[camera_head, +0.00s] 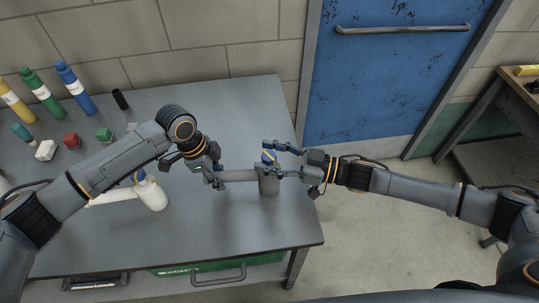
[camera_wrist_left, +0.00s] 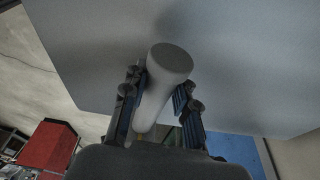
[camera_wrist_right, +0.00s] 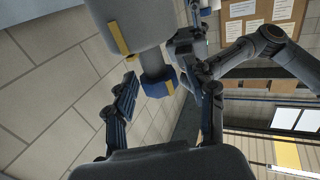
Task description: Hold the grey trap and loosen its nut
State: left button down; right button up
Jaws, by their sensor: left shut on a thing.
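The grey trap (camera_head: 268,182) is a cup-like cylinder with a pipe going left, above the bench's right part. My left gripper (camera_head: 214,176) is shut on that pipe; in the left wrist view the pipe (camera_wrist_left: 168,72) lies between its fingers. The blue nut (camera_head: 268,156) sits at the top of the trap. It also shows in the right wrist view (camera_wrist_right: 157,82), below the grey body, with a yellow mark on each. My right gripper (camera_head: 284,160) is open, its fingers on either side of the nut. Contact with the nut is not clear.
A white trap (camera_head: 151,193) with a blue nut lies on the grey bench (camera_head: 215,225) at left. Several bottles and small blocks stand along the back left. A blue door (camera_head: 395,70) is behind at right. The bench's front middle is clear.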

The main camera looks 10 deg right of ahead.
jog(key=c, duration=0.9)
jog(key=shift+c, duration=0.2)
jog(key=shift+m+t, duration=0.4)
jog(key=shift+s+a+m+t+h, duration=0.1)
jog(key=shift+m+t+h, duration=0.35)
jog(key=shift+t, duration=0.15)
jog(key=shift+s+a+m+t+h, duration=0.1)
jog(key=shift+m+t+h, duration=0.3)
jog(key=shift+t, duration=0.2)
jog(key=m+t+h, duration=0.3)
jog(key=shift+w+a+r, duration=0.1)
jog(key=shift+r, duration=0.05)
jog(key=shift+m+t+h, duration=1.05)
jog(key=shift+t+h, duration=0.05)
jog(key=shift+h, duration=0.35)
jog(key=shift+w+d+h, duration=0.1)
jog(key=shift+d+h, duration=0.2)
jog(key=shift+d, duration=0.05)
jog(key=o, duration=1.2)
